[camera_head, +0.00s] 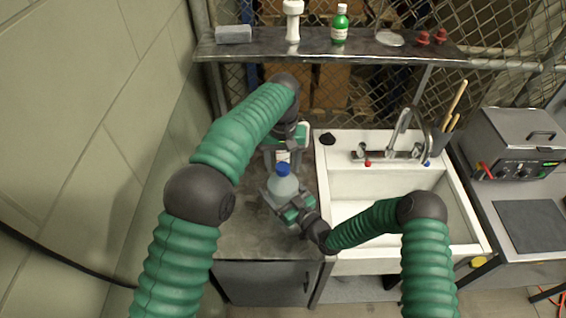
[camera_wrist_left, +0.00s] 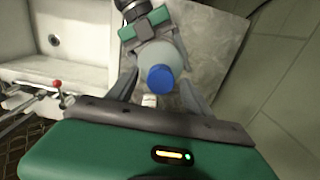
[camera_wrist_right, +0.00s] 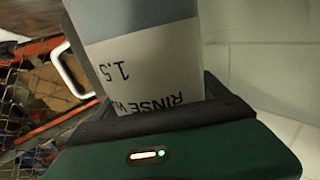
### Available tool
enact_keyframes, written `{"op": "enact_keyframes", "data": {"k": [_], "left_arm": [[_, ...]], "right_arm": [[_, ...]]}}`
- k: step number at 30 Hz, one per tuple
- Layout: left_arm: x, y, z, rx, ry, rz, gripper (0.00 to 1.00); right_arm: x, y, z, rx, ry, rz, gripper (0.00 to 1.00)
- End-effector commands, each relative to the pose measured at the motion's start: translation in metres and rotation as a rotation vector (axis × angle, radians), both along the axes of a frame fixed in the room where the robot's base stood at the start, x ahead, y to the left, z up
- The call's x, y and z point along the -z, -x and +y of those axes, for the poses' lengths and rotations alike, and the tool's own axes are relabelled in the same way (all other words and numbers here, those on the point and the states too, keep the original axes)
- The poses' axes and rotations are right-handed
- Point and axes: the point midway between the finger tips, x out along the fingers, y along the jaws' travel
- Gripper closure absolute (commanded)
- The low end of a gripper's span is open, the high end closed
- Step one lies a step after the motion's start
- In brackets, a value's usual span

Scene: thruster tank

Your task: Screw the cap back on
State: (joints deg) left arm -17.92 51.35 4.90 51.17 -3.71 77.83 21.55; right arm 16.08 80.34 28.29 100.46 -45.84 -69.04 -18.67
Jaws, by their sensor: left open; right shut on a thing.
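A clear bottle (camera_head: 284,187) with a blue cap (camera_head: 283,169) at its top stands upright over the counter left of the sink. My right gripper (camera_head: 286,200) is shut around the bottle's body. In the right wrist view the bottle's white label (camera_wrist_right: 155,68) fills the space before that gripper. My left gripper (camera_head: 283,157) is open, just behind the bottle. In the left wrist view the blue cap (camera_wrist_left: 160,78) lies between the two spread fingers, apart from them. Whether the cap is threaded tight cannot be told.
The white sink (camera_head: 340,185) with its faucet (camera_head: 400,140) is right of the bottle. A dark cap-like object (camera_head: 327,139) lies near its back left corner. A shelf (camera_head: 320,47) above holds a green bottle (camera_head: 339,25). The counter (camera_head: 240,225) in front is mostly clear.

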Motion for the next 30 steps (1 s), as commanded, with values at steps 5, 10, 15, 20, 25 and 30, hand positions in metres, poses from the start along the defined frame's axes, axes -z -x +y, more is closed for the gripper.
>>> {"op": "enact_keyframes", "data": {"k": [5, 10, 15, 20, 25, 30], "left_arm": [[-0.011, -0.001, 0.000, 0.000, 0.001, -0.003, 0.41], [-0.043, -0.002, -0.001, 0.000, 0.001, -0.004, 0.41], [-0.067, -0.003, -0.001, 0.000, 0.000, 0.000, 0.41], [-0.074, -0.002, 0.000, 0.000, 0.000, 0.001, 0.41], [-0.074, -0.002, 0.000, 0.000, 0.000, 0.001, 0.41], [-0.074, -0.002, 0.000, 0.000, 0.000, 0.001, 0.41]], "right_arm": [[0.000, -0.001, -0.001, 0.002, 0.000, -0.001, 1.00], [0.000, -0.001, -0.001, 0.002, 0.000, -0.001, 1.00], [0.000, -0.001, -0.001, 0.002, 0.000, -0.001, 1.00], [0.000, -0.001, -0.001, 0.002, 0.000, -0.001, 1.00], [0.000, -0.001, -0.001, 0.002, 0.000, -0.001, 1.00], [0.000, -0.001, -0.001, 0.002, 0.000, -0.001, 0.00]]}}
